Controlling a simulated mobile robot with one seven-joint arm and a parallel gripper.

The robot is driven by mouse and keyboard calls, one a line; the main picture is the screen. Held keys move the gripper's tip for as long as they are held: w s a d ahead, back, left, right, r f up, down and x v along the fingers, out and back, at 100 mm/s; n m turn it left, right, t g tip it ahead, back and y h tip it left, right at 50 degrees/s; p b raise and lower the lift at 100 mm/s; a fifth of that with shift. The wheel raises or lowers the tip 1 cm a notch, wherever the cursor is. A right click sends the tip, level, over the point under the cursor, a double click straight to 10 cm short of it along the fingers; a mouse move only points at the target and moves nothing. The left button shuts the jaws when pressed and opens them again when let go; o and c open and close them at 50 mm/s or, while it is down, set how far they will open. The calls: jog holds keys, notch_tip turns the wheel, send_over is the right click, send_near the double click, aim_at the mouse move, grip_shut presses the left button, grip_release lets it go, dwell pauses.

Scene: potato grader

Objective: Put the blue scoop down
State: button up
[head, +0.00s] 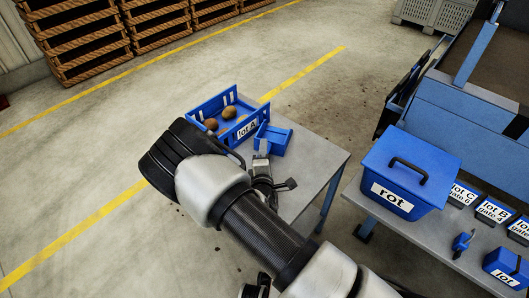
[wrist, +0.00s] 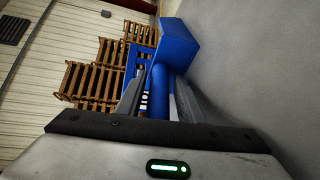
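The blue scoop (head: 273,139) is at the near right corner of the blue lot A crate, over the grey table (head: 318,158). In the wrist view, its box-shaped blue head (wrist: 178,42) is beyond my fingertips. Its round blue handle (wrist: 159,92) runs back between my two fingers. My gripper (wrist: 160,85) is around the handle, with narrow gaps showing on both sides, so it looks slightly open. In the head view my gripper (head: 262,162) is at the scoop's near side. My arm partly hides this area, and I cannot tell whether the scoop's underside touches the table.
The lot A crate (head: 247,130) holds a few potatoes. A lidded blue rot bin (head: 410,167) stands on a second bench at right, near several labelled blue boxes (head: 505,267). The right part of the grey table is clear. Wooden crates are stacked at the back.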

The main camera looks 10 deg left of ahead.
jog(key=shift+o, duration=0.2)
jog(key=shift+r, duration=0.15)
jog(key=shift+s+r, duration=0.1)
jog(key=shift+s, duration=0.05)
jog(key=p+v, duration=0.2)
jog(key=v, duration=0.9)
jog(key=shift+s+d, duration=0.1)
jog(key=shift+s, duration=0.25)
